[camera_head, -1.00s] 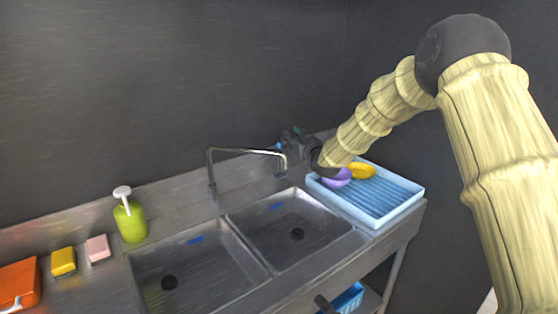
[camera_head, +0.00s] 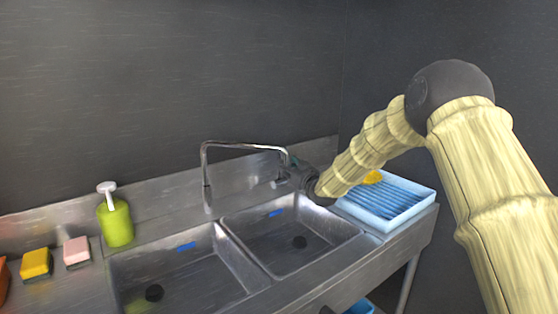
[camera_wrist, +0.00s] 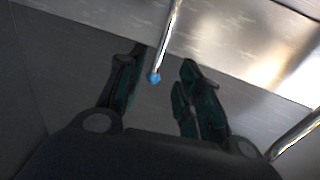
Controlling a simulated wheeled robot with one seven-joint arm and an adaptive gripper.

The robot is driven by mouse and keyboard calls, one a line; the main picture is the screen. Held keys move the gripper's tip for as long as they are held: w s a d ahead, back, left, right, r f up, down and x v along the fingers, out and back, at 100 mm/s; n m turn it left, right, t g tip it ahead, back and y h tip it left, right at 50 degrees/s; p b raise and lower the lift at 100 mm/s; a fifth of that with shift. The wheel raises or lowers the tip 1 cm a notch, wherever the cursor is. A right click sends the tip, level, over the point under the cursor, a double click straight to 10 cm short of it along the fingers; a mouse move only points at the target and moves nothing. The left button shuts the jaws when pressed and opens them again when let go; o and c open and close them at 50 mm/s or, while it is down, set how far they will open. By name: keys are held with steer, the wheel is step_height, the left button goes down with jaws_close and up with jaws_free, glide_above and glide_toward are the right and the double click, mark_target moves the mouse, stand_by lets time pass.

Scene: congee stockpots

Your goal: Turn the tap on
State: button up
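The metal tap (camera_head: 204,180) stands behind the sinks, with its spout reaching right. My gripper (camera_head: 292,168) is beside the spout's right end in the head view and covers part of that area. In the wrist view my gripper (camera_wrist: 162,65) is open, with dark green-padded fingers. A thin metal rod with a blue tip (camera_wrist: 155,77), which looks like the tap's lever, appears between the fingers. I cannot tell whether either finger touches it. Another metal pipe (camera_wrist: 294,135) shows at the lower right of the wrist view.
Two sink basins (camera_head: 195,270) lie below the tap. A blue rack (camera_head: 400,207) with a yellow item (camera_head: 373,177) is at right, partly behind my arm. A green soap bottle (camera_head: 116,224), a pink sponge (camera_head: 77,250) and a yellow sponge (camera_head: 36,263) stand at left. A dark wall rises behind.

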steer(key=p+x, duration=0.1)
steer(key=x, duration=0.8)
jaws_close()
